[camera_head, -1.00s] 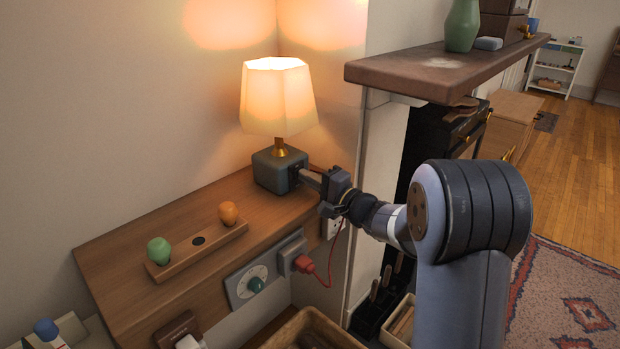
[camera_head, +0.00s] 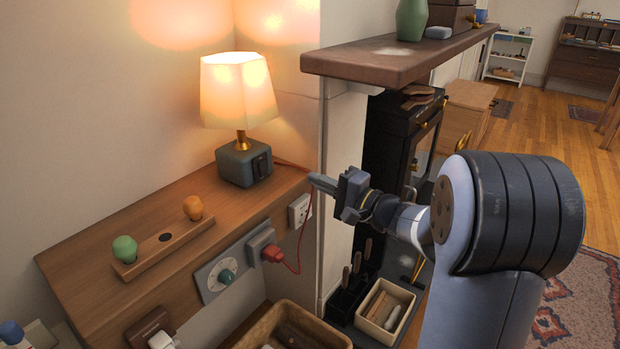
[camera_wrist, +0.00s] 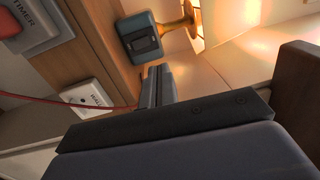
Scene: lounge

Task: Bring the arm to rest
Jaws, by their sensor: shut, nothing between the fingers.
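My gripper (camera_head: 322,184) is shut and empty, in front of the wall corner to the right of the lit lamp (camera_head: 238,95). The fingers also show in the wrist view (camera_wrist: 158,86), pressed together. The lamp has a grey-blue base (camera_head: 243,165) with a dark switch plate on its side, and it stands on the wooden shelf (camera_head: 110,222). The base also shows in the wrist view (camera_wrist: 142,38), apart from my fingertips.
A dark mantel shelf (camera_head: 375,65) with a green vase (camera_head: 411,20) juts out above my arm. A wooden bin (camera_head: 338,340) sits below.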

